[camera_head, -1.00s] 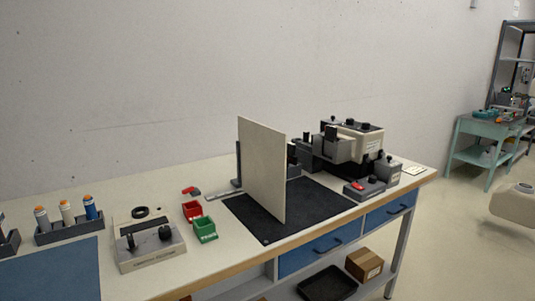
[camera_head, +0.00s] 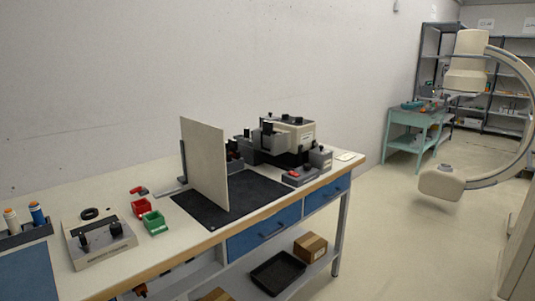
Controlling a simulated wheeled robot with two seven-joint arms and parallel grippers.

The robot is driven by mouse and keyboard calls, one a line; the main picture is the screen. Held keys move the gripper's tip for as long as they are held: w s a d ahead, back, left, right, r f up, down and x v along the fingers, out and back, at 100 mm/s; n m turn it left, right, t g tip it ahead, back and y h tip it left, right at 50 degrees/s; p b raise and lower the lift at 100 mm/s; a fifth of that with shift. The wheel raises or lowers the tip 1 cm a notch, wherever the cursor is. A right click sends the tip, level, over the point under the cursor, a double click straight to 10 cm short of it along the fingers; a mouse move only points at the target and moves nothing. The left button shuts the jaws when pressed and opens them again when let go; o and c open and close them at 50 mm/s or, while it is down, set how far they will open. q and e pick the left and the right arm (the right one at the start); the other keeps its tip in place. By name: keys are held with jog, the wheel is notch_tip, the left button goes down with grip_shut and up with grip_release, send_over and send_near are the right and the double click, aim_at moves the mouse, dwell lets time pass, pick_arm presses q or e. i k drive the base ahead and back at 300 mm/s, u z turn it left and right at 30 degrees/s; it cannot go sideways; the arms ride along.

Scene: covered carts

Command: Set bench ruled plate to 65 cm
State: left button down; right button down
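A pale upright plate (camera_head: 206,165) stands on the black mat (camera_head: 262,191) on the workbench (camera_head: 165,238). A dark upright post and a flat grey strip (camera_head: 172,191) show at its left side, partly hidden behind it. No ruled marks or numbers can be read on the plate or strip from here. A grey and cream machine with dark knobs (camera_head: 293,132) stands behind and right of the plate. Neither of my grippers is in view.
A cream C-shaped machine (camera_head: 441,183) stands at right. A teal cart (camera_head: 414,133) is at the back. Open floor lies right of the bench.

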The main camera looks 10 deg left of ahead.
aim_at(202, 145)
jog(key=z, duration=0.55)
jog(key=i, duration=1.2)
jog(key=z, duration=0.05)
